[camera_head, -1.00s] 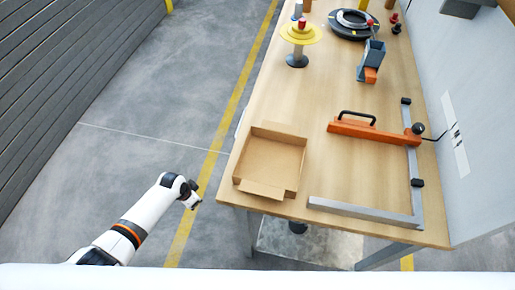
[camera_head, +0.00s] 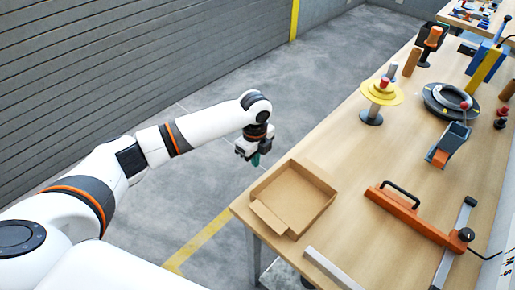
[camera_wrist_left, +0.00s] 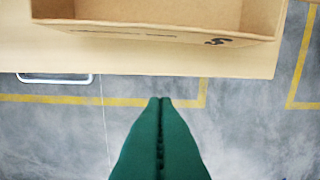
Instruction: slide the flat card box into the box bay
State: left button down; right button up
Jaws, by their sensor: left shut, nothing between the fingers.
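The flat card box (camera_head: 293,198) is an open, empty brown tray near the table's left edge, with a flap folded out at its near corner. In the left wrist view the box (camera_wrist_left: 120,30) shows at the top, cut off by the frame. My left gripper (camera_head: 255,160) hangs off the table's left side, fingers pointing down, apart from the box. Its green fingers (camera_wrist_left: 160,101) are shut with nothing between them. Grey rails (camera_head: 330,268) and an orange bar with a black handle (camera_head: 408,210) stand right of the box, apparently the bay. My right gripper is out of view.
The wooden table (camera_head: 345,165) has clear room between box and orange bar. Farther back stand a yellow disc stand (camera_head: 381,92), a grey and orange dispenser (camera_head: 448,145) and a black coil (camera_head: 448,100). The floor left of the table is open.

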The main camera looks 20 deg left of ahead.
aim_at(263, 178)
pick_arm(q)
jog(key=d+f+p, duration=0.1)
jog(key=d+f, duration=0.1)
jog(key=f, duration=0.1)
jog(key=shift+s+d+f+p, duration=0.15)
jog(key=shift+s+d+p, duration=0.2)
jog(key=shift+s+p, duration=0.05)
jog(key=shift+s+d+f, duration=0.1)
jog(key=shift+s+d, duration=0.15)
jog(key=shift+d, duration=0.45)
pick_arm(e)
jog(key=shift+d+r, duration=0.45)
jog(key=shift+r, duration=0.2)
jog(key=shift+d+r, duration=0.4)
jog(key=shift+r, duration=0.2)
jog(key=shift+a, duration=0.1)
